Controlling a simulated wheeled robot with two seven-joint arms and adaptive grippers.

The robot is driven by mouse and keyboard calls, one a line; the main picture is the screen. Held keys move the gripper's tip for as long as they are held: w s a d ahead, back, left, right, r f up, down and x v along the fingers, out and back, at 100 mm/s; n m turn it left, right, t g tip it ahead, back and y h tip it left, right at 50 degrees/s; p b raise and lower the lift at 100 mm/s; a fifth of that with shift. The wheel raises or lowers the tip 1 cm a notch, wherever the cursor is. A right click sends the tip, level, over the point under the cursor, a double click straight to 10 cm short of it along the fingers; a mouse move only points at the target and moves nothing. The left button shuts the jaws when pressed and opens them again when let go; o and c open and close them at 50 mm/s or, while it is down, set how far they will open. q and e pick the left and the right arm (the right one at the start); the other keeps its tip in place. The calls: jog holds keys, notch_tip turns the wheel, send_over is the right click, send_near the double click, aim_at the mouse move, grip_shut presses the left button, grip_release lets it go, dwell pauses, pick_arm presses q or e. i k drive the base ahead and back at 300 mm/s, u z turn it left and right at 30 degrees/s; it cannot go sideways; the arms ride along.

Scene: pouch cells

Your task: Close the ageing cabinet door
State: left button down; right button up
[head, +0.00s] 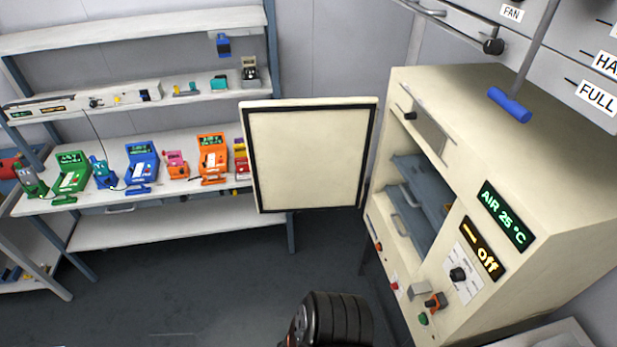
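The ageing cabinet (560,190) is a cream box on the right of the head view. Its door (305,160) stands wide open to the left, showing its cream inner panel with a dark seal around the edge. The opening shows grey-blue shelves (425,215) inside. The front carries a green display (505,217) reading "AIR 25 °C", an orange display (482,250) reading "Off", and a dark knob (458,275).
A shelving bench (180,230) with several coloured instruments stands behind the door, to the left. A blue-ended grey handle (510,105) hangs in front of the cabinet top. Grey drawers with labels (597,98) are at upper right.

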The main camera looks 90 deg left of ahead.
aim_at(303, 154)
jog(key=z, duration=0.25)
jog(key=k, duration=1.7)
jog(key=u, duration=2.05)
jog(key=i, duration=1)
jog(key=u, duration=0.05)
